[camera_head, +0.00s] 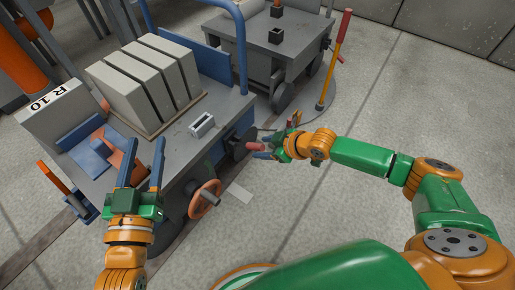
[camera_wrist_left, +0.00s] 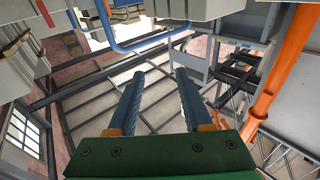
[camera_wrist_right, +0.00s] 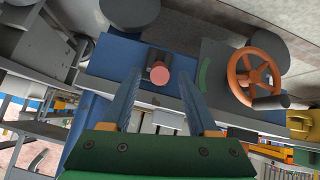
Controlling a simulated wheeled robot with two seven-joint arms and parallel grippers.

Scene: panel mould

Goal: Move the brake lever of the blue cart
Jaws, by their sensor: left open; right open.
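The blue cart (camera_head: 228,125) has a grey top and a blue frame. Its brake lever, with a red-pink grip (camera_head: 256,147) on a dark mount, juts from the cart's right side. My right gripper (camera_head: 267,146) is open and faces the grip. In the right wrist view the grip (camera_wrist_right: 160,75) appears end-on between the open fingertips; I cannot tell whether it is within them or just beyond, and they are not closed on it. My left gripper (camera_head: 142,162) is open and empty, fingers upward, in front of the cart's near edge.
An orange handwheel (camera_head: 205,199) sits on the cart's near side, close to the lever. Several grey blocks (camera_head: 146,78) stand on the cart top. A second grey cart (camera_head: 270,45) and a red-yellow post lever (camera_head: 336,58) stand behind. The floor to the right is clear.

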